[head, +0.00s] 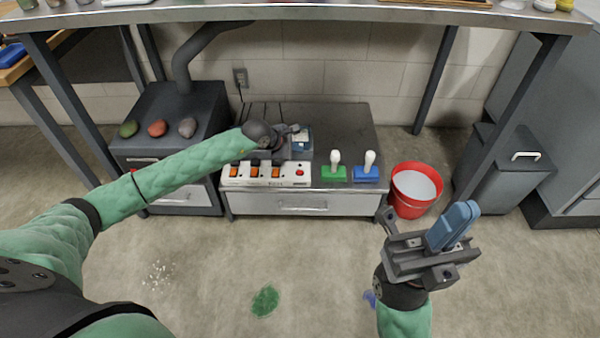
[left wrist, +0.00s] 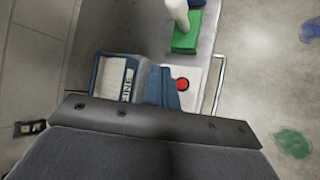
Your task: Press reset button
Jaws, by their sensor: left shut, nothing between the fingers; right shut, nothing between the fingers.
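A round red button (head: 299,172) sits at the right end of a white strip (head: 268,183) with several orange switches, on the front of a low grey cabinet. The left wrist view also shows the red button (left wrist: 182,85), just beyond the blue fingers. My left gripper (head: 294,148) is shut and empty, above and behind the strip near the button. I see no contact with the button; its fingers are partly hidden in the head view. My right gripper (head: 464,212) is shut and empty, raised over the floor at the right.
A blue-and-white box (head: 302,136) stands behind the strip, close to my left gripper. Green (head: 334,172) and blue (head: 366,172) blocks with white handles stand right of the strip. A red bucket (head: 409,208) stands right of the cabinet. A workbench (head: 300,14) spans overhead.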

